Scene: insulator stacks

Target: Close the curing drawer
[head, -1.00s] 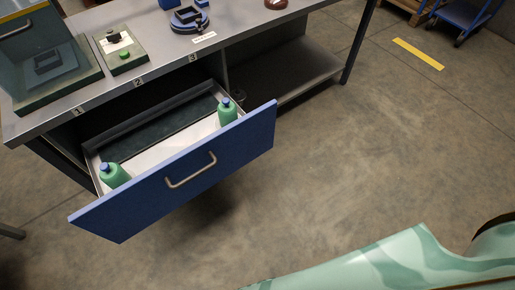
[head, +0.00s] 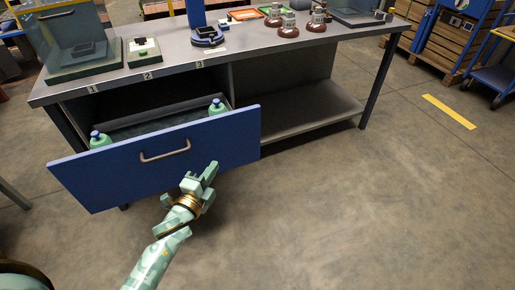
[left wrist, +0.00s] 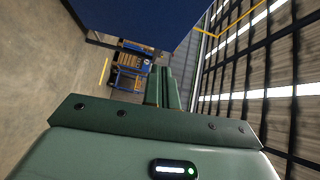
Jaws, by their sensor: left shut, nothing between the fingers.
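The curing drawer stands open under the left part of the grey workbench. Its blue front panel (head: 110,175) has a metal bar handle (head: 165,150). Two green bottles with blue caps stand inside, one at the left (head: 99,140) and one at the right (head: 217,107). My left gripper (head: 211,169) is shut and empty, just in front of the panel, right of and below the handle. I cannot tell whether it touches the panel. In the left wrist view the shut fingers (left wrist: 164,88) point along below a blue panel (left wrist: 140,15). My right gripper is out of view.
The workbench top (head: 175,52) holds a glass-fronted box (head: 75,45), a green-button box (head: 143,52), a blue fixture (head: 207,36) and brown insulators (head: 288,27). A lower shelf (head: 300,112) is at the right. The floor (head: 350,210) in front is clear.

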